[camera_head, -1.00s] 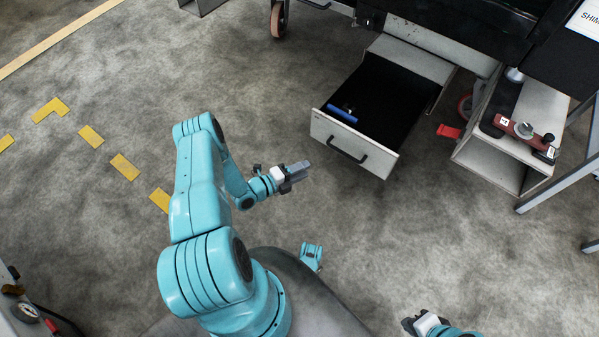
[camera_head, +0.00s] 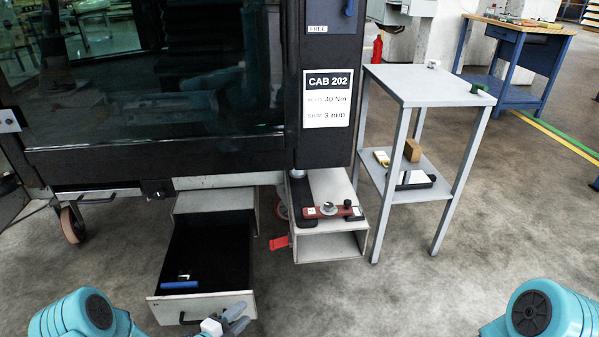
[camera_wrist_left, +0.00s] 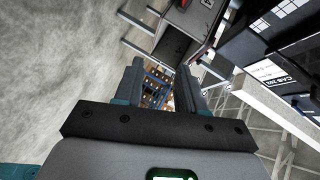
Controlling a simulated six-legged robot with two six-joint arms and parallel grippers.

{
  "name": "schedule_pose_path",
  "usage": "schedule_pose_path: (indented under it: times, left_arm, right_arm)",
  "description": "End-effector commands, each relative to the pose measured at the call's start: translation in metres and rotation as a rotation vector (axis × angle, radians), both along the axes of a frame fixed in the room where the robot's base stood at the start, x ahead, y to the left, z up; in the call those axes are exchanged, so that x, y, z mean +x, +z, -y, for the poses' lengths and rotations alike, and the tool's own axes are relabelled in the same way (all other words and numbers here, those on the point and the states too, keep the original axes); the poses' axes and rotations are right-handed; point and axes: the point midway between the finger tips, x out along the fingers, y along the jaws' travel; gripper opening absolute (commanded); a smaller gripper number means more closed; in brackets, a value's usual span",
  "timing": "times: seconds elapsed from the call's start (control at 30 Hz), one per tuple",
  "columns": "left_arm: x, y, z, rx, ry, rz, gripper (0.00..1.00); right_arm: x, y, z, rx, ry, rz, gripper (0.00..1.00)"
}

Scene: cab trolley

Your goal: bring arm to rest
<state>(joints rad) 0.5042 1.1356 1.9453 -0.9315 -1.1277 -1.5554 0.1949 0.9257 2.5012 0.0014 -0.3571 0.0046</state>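My left gripper (camera_head: 238,318) is at the bottom of the head view, in front of the open drawer's (camera_head: 203,307) front panel. In the left wrist view its two fingers (camera_wrist_left: 160,85) stand apart with nothing between them. My left arm (camera_head: 85,315) shows at the bottom left. My right arm (camera_head: 540,312) shows only in part at the bottom right, and its gripper is out of frame.
The drawer holds a blue-handled item (camera_head: 180,285). A white open box (camera_head: 330,248) carries a red tool (camera_head: 335,211). Floor at the front right is clear.

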Motion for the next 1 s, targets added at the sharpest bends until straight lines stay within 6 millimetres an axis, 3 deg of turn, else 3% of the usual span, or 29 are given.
schedule_pose_path:
  times: [0.03,0.13,0.3,0.4,0.5,0.63,0.7,0.87,1.0]
  left_arm:
    - [-0.011,0.009,0.037,-0.099,0.02,-0.184,0.4]
    - [-0.057,-0.002,0.07,-0.31,0.201,-0.614,0.4]
    - [-0.151,-0.026,0.074,-0.588,0.654,-1.168,0.4]
    - [-0.201,-0.036,0.07,-0.715,0.939,-1.391,0.4]
    - [-0.234,-0.041,0.068,-0.826,1.198,-1.535,0.4]
    - [-0.246,-0.038,0.069,-0.969,1.431,-1.606,0.4]
    - [-0.246,-0.006,0.069,-0.959,1.418,-1.605,0.4]
    - [-0.247,0.037,0.071,-0.953,1.412,-1.608,0.4]
    - [-0.248,0.085,0.072,-0.947,1.407,-1.611,0.4]
  right_arm:
    - [0.0,0.0,0.0,0.0,0.0,0.0,0.0]
    - [0.0,0.0,0.0,0.0,0.0,0.0,0.0]
    - [0.0,0.0,0.0,0.0,0.0,0.0,0.0]
    - [0.0,0.0,0.0,0.0,0.0,0.0,0.0]
    - [0.0,0.0,0.0,0.0,0.0,0.0,0.0]
    - [0.0,0.004,0.0,0.0,0.0,0.0,0.0]
    - [-0.001,0.036,-0.001,0.0,0.003,-0.002,0.0]
    - [-0.002,0.079,-0.002,0.002,0.008,-0.003,0.0]
    - [-0.003,0.127,-0.003,0.002,0.013,-0.007,0.0]
